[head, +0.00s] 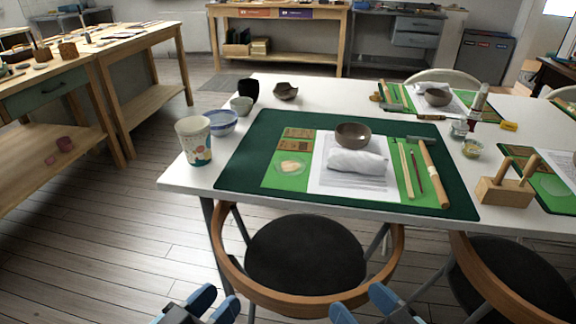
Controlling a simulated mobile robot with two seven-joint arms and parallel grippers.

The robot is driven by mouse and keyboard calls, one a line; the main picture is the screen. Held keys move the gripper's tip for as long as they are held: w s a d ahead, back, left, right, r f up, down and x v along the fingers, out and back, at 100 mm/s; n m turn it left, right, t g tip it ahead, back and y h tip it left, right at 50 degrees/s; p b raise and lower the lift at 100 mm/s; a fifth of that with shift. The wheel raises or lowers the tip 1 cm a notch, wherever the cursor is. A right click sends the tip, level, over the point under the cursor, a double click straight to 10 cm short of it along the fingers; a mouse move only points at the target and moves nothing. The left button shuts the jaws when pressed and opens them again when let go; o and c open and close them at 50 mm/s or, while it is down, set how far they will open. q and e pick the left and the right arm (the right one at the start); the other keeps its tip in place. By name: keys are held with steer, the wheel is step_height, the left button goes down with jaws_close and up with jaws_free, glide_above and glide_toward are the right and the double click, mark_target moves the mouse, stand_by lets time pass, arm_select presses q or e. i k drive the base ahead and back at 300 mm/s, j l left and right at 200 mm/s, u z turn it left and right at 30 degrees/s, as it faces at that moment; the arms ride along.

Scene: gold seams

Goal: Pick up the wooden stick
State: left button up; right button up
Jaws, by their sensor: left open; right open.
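A thin, pale wooden stick (406,171) lies on the light green mat (297,181), to the right of the white paper. A thin dark red stick (418,171) lies just to its right, then a hammer (434,175) with a thick wooden handle. My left gripper (214,299) is at the bottom edge, left of the near chair, open and empty. My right gripper (362,299) is at the bottom edge, below the chair, open and empty. Both are well short of the table and only their blue fingers show clearly.
A chair (318,257) stands between my grippers and the white table (190,178). The mat holds a rolled white cloth (357,161) and a brown bowl (353,135). A paper cup (194,141) stands at the left edge, a wooden block with pegs (506,190) at right.

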mark_target(532, 166)
steer(key=z, duration=1.35)
